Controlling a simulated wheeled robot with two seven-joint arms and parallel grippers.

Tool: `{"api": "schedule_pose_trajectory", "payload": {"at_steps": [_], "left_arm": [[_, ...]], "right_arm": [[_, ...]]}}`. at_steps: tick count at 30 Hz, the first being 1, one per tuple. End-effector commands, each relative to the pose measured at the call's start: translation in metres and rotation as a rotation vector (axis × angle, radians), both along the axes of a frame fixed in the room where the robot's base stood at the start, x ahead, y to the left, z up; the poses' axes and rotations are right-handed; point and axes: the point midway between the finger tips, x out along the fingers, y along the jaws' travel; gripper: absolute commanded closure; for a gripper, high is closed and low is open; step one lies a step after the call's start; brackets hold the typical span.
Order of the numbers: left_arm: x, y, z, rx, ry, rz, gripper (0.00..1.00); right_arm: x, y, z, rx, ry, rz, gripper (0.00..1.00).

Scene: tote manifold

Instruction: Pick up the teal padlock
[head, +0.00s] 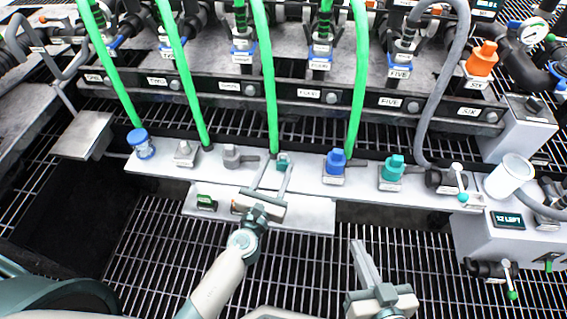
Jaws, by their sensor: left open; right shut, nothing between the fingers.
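A small teal piece (283,158), which looks like the teal padlock, sits on the pale ledge (315,182) beneath the middle green hoses. My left gripper (279,166) is open, its two fingers reaching up the picture towards this piece. The fingertips lie at or just short of it and partly cover it. I cannot tell whether they touch it. My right gripper (362,246) is shut and empty, above the floor grating to the lower right, well apart from the teal piece.
A blue cap (336,161) and a larger teal fitting (392,167) stand right of the teal piece, a grey fitting (232,156) left. Green hoses (268,80) hang down close behind. A white cup (510,174) stands at right. Grating (160,260) lies open below.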

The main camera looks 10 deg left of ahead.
Motion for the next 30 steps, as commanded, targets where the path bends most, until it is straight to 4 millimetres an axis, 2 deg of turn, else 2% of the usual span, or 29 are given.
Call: {"api": "schedule_pose_trajectory", "payload": {"at_steps": [8, 13, 29, 30], "left_arm": [[0.031, -0.007, -0.006, -0.002, -0.002, 0.000, 0.55], [0.047, -0.008, -0.005, -0.001, -0.001, 0.000, 0.55], [0.049, -0.008, -0.005, 0.000, 0.000, 0.000, 0.55], [0.049, -0.008, -0.005, 0.000, 0.000, 0.000, 0.64]], "right_arm": [[0.004, 0.004, 0.013, 0.024, -0.077, -0.001, 1.00], [0.003, 0.004, 0.013, 0.021, -0.071, -0.001, 1.00], [0.004, 0.003, 0.013, 0.020, -0.069, -0.002, 1.00], [0.004, 0.003, 0.013, 0.020, -0.069, -0.002, 1.00]]}}
